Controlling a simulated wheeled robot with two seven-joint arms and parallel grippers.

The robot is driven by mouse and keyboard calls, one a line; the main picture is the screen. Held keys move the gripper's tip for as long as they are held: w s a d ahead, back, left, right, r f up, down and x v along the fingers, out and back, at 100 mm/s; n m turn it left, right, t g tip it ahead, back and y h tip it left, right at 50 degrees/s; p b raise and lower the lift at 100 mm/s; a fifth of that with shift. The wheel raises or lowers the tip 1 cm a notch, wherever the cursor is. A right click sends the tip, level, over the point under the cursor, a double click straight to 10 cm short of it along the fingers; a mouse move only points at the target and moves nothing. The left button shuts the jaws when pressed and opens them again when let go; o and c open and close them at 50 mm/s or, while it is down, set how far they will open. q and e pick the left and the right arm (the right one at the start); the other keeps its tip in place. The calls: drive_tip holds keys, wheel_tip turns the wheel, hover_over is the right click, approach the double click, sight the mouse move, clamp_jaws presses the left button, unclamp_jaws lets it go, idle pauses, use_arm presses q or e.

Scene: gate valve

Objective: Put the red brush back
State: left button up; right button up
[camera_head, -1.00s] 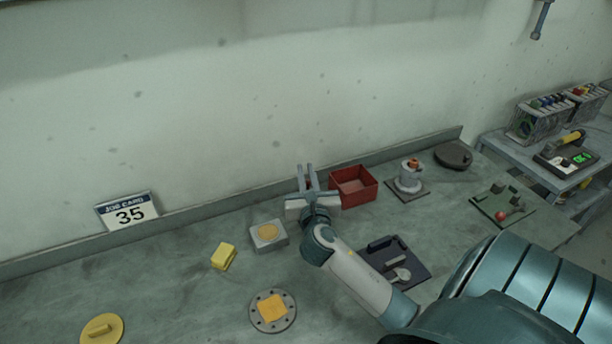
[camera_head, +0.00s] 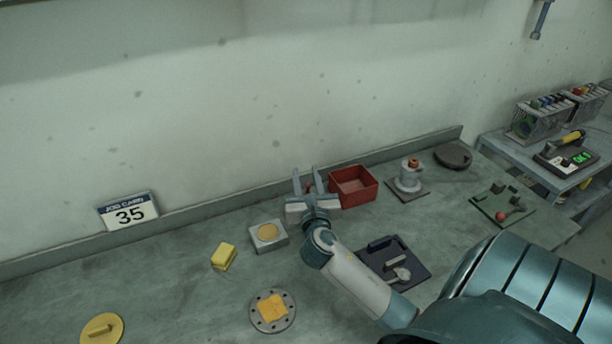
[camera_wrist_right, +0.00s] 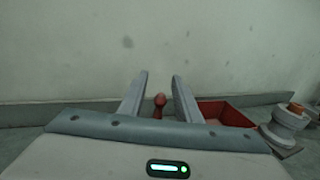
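My right gripper (camera_head: 307,172) is open near the back edge of the bench, just left of the red box. A small red upright piece, which looks like the red brush (camera_wrist_right: 159,104), shows between its spread fingers in the right wrist view. Gaps show on both sides of it, so the fingers (camera_wrist_right: 160,76) look clear of it. In the head view only a sliver of red shows between the fingers. The brush's lower part and what it stands on are hidden by my gripper. My left gripper is not in view.
The open red box (camera_head: 353,187) stands close to the right of my gripper. A grey flanged part (camera_head: 409,179) stands beyond the box. The wall rises close behind.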

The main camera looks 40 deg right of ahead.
drive_tip(key=b+v, duration=0.2)
drive_tip(key=v, duration=1)
drive_tip(key=shift+r+b, duration=0.15)
drive_tip(key=shift+b, duration=0.2)
